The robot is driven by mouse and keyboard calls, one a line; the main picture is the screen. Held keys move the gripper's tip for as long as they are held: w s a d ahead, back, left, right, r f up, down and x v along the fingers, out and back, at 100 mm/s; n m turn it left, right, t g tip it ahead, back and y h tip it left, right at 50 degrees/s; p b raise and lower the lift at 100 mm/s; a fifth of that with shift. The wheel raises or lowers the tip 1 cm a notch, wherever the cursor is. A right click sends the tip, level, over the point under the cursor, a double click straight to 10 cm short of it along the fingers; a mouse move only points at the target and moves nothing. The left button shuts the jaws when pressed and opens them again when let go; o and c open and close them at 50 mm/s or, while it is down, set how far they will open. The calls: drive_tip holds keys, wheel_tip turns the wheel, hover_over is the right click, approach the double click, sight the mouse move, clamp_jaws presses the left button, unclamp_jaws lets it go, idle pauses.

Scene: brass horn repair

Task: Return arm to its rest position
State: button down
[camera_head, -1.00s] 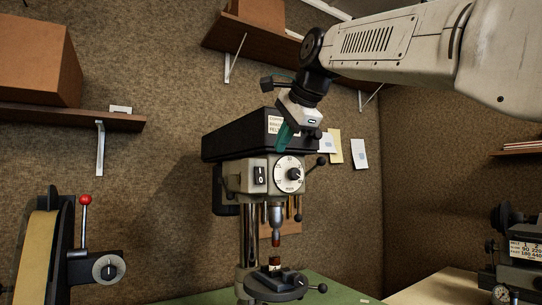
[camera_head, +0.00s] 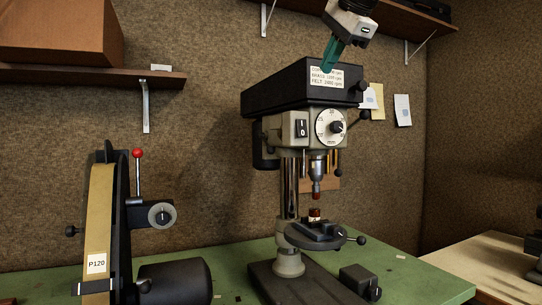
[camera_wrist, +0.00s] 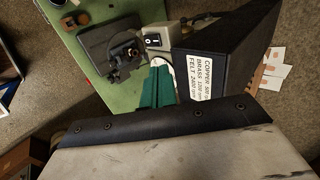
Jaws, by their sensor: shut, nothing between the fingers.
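My gripper (camera_head: 333,50) has teal fingers and is at the top of the head view, above and in front of the drill press head. Its fingers point down and are shut with nothing between them. In the wrist view the teal fingers (camera_wrist: 157,90) show in the middle, over the bench and beside the black belt cover. The drill press (camera_head: 305,85) stands upright on the green bench, with a speed label on its cover. A small dark red and brown piece (camera_head: 314,213) sits on its table under the chuck. Most of my arm is out of the head view.
A belt sander (camera_head: 98,215) marked P120 stands at the left of the green bench (camera_head: 405,268). Shelves (camera_head: 60,75) hang on the wall, the left one holding a cardboard box (camera_head: 60,32). A paler bench (camera_head: 475,262) is at the right.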

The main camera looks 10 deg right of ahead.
wheel_tip(320, 180, down, 18)
drive_tip(key=s+d+n+g+h, duration=0.1)
drive_tip(key=s+d+n+g, duration=0.15)
drive_tip(key=n, duration=0.55)
drive_tip(key=s+d+f+n+g+h, duration=0.1)
drive_tip(key=s+f+n+g, duration=0.4)
drive_tip(key=s+f, duration=2.1)
wheel_tip(320, 180, down, 4)
drive_tip(key=shift+d+f+n, duration=0.1)
drive_tip(key=shift+d+n, duration=0.05)
drive_tip(key=shift+n, duration=1.05)
drive_tip(key=shift+s, duration=0.1)
